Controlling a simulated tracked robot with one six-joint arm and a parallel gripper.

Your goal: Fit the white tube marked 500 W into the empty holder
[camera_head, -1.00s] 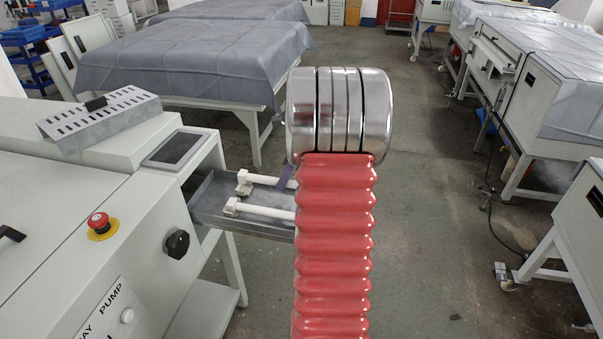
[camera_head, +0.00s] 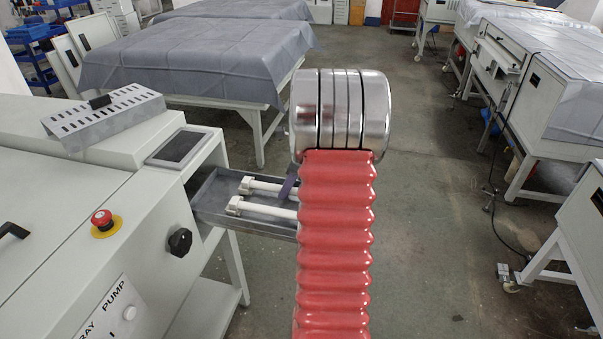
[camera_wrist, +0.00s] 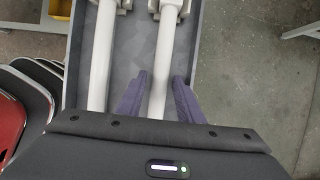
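Two white tubes lie side by side in a grey metal tray (camera_head: 205,197), which sticks out from the machine at left in the head view. The far tube (camera_head: 267,187) and near tube (camera_head: 268,211) have thicker white end pieces. In the wrist view one tube (camera_wrist: 99,60) is at left and the other (camera_wrist: 163,55) runs between the purple fingers of my gripper (camera_wrist: 160,78). The fingers are apart, one on each side of that tube; a grip on it does not show. No 500 W mark is readable. I cannot make out an empty holder.
The white machine carries a red stop button (camera_head: 102,219), a black knob (camera_head: 180,242) and a slotted metal cover (camera_head: 105,119). Covered tables (camera_head: 195,55) stand behind. Grey floor (camera_head: 435,200) is open to the right of my arm.

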